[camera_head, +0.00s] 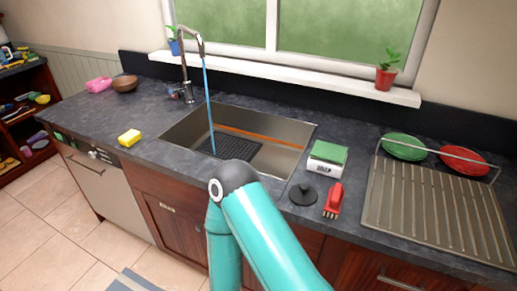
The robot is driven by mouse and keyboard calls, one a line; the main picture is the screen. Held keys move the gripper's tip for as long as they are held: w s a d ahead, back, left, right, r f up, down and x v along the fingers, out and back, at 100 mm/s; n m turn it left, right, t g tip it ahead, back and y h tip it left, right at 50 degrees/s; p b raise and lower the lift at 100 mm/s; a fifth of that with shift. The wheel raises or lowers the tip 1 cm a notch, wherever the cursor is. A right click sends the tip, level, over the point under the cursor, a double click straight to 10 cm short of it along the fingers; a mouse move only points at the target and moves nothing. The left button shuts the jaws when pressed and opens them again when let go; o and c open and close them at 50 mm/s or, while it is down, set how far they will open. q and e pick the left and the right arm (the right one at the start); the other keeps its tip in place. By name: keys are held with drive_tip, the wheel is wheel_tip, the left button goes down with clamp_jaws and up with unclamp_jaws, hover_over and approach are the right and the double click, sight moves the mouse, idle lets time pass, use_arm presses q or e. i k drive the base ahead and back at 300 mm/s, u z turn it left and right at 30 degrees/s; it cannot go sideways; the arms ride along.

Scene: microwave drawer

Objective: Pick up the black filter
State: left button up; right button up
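Either could be the black filter; I cannot tell which from this view. A teal link of my arm with a black joint rises from the bottom middle in front of the sink's near edge. Neither of my grippers is in view.
Water runs from the tall faucet (184,62) into the sink. A red brush (333,200) and a white box with a green top (327,160) are near the black piece. A drying rack (440,215) stands right; a yellow sponge (129,138) lies left.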

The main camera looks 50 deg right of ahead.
sight(228, 146)
drive_tip(key=z, duration=0.5)
drive_tip(key=i, duration=1)
